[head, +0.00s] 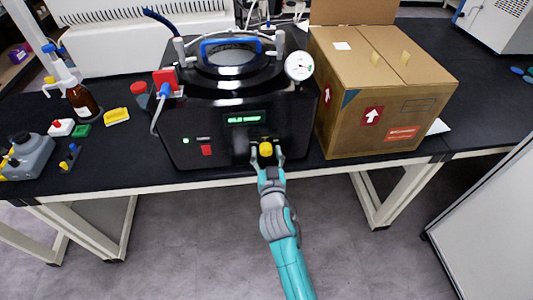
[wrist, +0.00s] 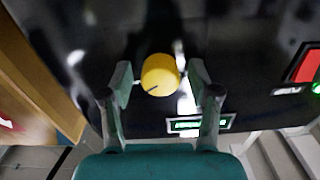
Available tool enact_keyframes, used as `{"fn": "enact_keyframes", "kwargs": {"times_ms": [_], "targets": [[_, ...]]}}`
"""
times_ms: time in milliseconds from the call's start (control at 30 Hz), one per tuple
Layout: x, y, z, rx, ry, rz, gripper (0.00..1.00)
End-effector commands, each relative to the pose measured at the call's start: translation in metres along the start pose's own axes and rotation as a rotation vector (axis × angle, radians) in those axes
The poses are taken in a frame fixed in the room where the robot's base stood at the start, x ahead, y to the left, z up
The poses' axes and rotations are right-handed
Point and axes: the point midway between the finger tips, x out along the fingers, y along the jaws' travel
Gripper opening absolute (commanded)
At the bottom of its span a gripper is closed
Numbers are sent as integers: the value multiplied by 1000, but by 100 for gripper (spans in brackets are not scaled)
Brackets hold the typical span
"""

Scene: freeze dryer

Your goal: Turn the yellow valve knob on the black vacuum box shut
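The yellow valve knob (head: 266,149) is on the lower front of the black vacuum box (head: 230,132), under its green display. In the wrist view the knob (wrist: 160,75) is round, with a short dark mark near its lower left edge. My gripper (head: 267,157) reaches up to it from the front. In the wrist view the fingers of my gripper (wrist: 160,82) stand on either side of the knob, with a small gap showing on each side. The gripper appears open around the knob. The knob's base is hidden in both views.
A cardboard box (head: 375,90) stands close to the right of the vacuum box. A red switch (head: 207,150) is on the front panel at left. A brown bottle (head: 82,101) and small bench items stand farther left. The floor before the bench is clear.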

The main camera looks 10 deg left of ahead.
Motion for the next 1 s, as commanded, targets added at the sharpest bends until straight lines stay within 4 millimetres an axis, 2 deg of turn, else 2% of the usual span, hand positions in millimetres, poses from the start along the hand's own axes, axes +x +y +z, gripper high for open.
{"fn": "enact_keyframes", "kwargs": {"times_ms": [33, 200, 567, 767, 1000], "targets": [[0, 0, 0, 0, 0, 0, 44], [0, 0, 0, 0, 0, 0, 4], [0, 0, 0, -46, 0, 0, 4], [0, 0, 0, -160, 0, 0, 4], [0, 1, 0, -374, 0, 0, 4]]}}
